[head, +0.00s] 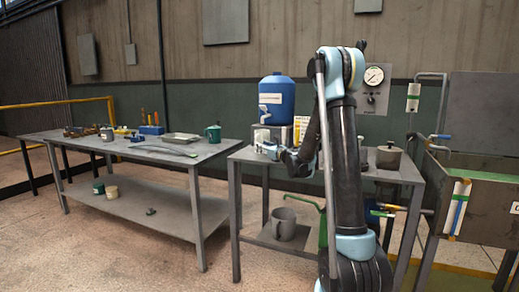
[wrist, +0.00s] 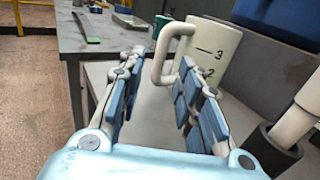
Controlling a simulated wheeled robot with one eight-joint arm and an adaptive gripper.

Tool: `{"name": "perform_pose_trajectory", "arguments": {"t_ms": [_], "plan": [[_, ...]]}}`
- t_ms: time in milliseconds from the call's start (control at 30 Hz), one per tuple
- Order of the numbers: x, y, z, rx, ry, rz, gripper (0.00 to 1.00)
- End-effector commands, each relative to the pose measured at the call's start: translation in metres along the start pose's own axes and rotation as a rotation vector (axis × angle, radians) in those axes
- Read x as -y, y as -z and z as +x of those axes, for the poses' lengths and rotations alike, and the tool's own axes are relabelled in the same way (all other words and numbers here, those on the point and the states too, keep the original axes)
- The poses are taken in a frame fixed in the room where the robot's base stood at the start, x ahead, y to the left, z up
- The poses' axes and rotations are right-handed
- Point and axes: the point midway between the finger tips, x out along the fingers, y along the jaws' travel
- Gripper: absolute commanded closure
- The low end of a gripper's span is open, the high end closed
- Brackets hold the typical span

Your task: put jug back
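A cream jug (wrist: 215,48) with dark level marks "3" and "2" stands upright just ahead in the wrist view. Its loop handle (wrist: 159,72) faces left and lies between my fingers. My gripper (wrist: 158,62) is open, one finger on each side of the handle, with a visible gap on the left. The right finger covers the jug's lower part. In the head view my gripper (head: 264,149) is over the left end of the right-hand table (head: 242,156), and the jug there is hard to make out.
A blue drum (head: 276,98) stands behind my gripper. A grey handled vessel (head: 284,223) sits on the lower shelf. A green mug (head: 213,133) and tools lie on the left bench (head: 165,153). A lidded dark pot (head: 388,157) stands right of my arm.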

Motion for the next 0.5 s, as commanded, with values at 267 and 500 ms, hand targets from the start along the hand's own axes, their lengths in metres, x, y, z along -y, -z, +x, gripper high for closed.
{"name": "perform_pose_trajectory", "arguments": {"t_ms": [267, 500], "plan": [[0.0, 0.0, -0.05, 0.0, 0.0, 0.0, 0.68], [0.0, 0.0, -0.069, 0.0, 0.0, 0.0, 0.68]]}}
